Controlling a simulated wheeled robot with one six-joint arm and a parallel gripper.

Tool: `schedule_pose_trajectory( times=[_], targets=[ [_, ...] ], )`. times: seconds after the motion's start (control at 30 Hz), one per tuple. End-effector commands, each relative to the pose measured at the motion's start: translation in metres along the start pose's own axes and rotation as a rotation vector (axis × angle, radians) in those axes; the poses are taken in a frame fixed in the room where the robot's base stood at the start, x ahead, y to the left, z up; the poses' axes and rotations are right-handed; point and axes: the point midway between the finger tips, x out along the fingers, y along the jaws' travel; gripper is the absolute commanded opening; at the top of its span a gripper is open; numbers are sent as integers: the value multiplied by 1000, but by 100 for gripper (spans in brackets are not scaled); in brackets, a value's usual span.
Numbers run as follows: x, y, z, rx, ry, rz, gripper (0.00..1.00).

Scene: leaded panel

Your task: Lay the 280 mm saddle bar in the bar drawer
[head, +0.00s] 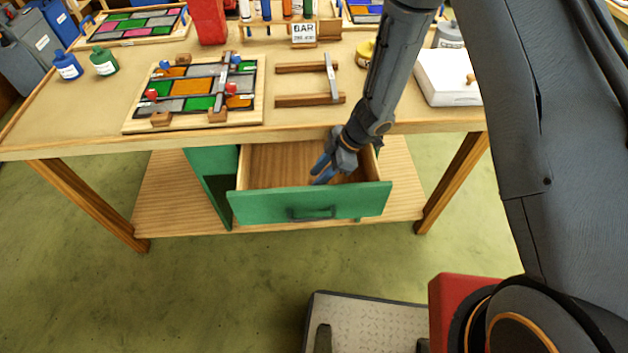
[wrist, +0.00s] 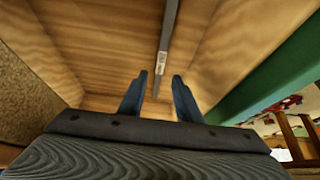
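The green-fronted bar drawer (head: 270,207) is pulled out under the bench. My gripper (head: 321,169) reaches down into it, near its right side. In the wrist view, my gripper's blue fingers (wrist: 158,95) stand apart. A thin grey bar (wrist: 167,30) with a small pale label lies inside the drawer, its near end in line with the gap between the fingers. Neither finger visibly touches it. Its length cannot be read, and it is hidden in the head view. Another grey bar (head: 332,75) rests across two wooden strips on the bench.
A sign reading BAR (head: 304,34) stands at the back of the bench. A leaded panel (head: 190,88) with a bar across it lies to the left. A white lidded box (head: 447,80) stands to the right. The drawer's front and side walls surround my gripper closely.

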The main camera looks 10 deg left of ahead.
Motion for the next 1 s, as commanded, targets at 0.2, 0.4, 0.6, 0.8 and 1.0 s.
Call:
schedule_pose_trajectory(
  times=[0.2,0.4,0.6,0.8,1.0],
  targets=[
    [-40,2,0,-2,0,4,31],
    [-72,1,0,-1,-1,3,31],
    [-90,1,0,0,0,1,31],
    [-94,0,0,-1,0,-1,31],
    [-94,0,0,-1,0,-1,31]
  ],
)
